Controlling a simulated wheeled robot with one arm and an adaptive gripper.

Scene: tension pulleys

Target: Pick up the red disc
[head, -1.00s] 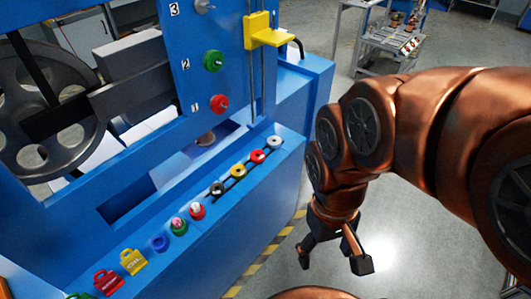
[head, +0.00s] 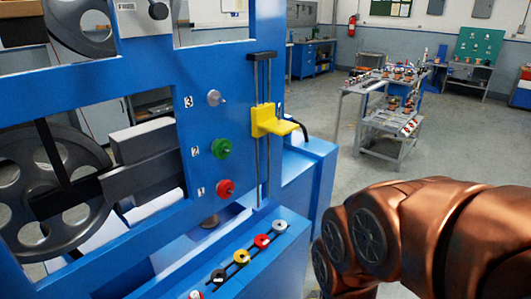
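A red disc (head: 225,188) is mounted on the blue upright panel beside the label 1, below a green disc (head: 220,148) and a silver disc (head: 214,97). Another red disc (head: 262,240) sits on a dark rail on the blue ledge, between a yellow disc (head: 241,257) and a silver one (head: 279,226). My copper arm is at the lower right. My gripper is below the picture and out of view.
A yellow bracket (head: 272,119) juts from two vertical rods on the blue machine (head: 310,160). A grey cart (head: 390,125) stands behind on open floor. A fire extinguisher (head: 352,25) hangs at the back wall.

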